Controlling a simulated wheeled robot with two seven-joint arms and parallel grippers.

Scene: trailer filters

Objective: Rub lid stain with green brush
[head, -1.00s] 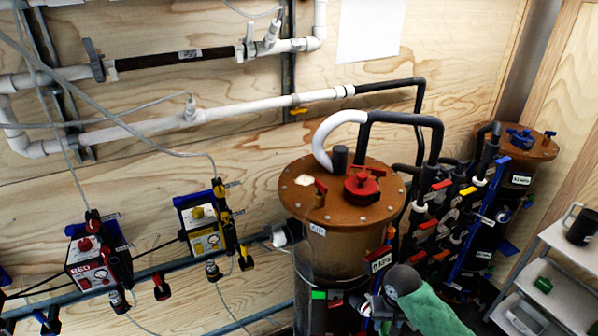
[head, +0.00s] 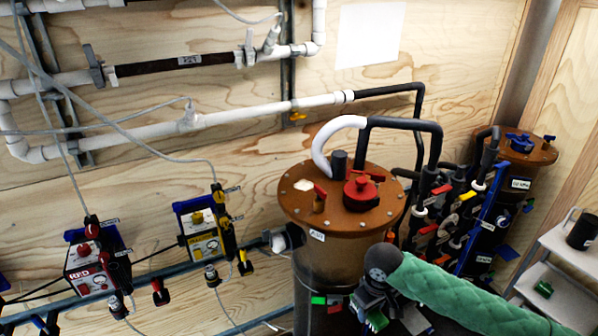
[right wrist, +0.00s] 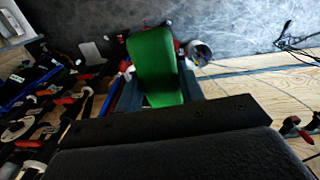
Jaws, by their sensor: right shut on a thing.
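The near filter has a round brown lid (head: 335,222) with a red cap and bolts around its rim. A small pale patch (head: 303,185), which looks like the stain, lies on the lid's left side. My right gripper (head: 368,308) is in front of and below the lid, apart from it. It is shut on the green brush (right wrist: 155,60), which shows between the fingers in the right wrist view. In the head view only a bit of green brush (head: 376,320) shows under the gripper. The brush's bristles cannot be made out. My left gripper is not in view.
A red cap (head: 361,190) and black and white pipes rise from the lid. A second brown-lidded filter (head: 524,146) stands behind right, with valves between. A grey shelf cart (head: 560,270) is at the right. Red (head: 88,278) and yellow (head: 203,228) pump boxes are at the left.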

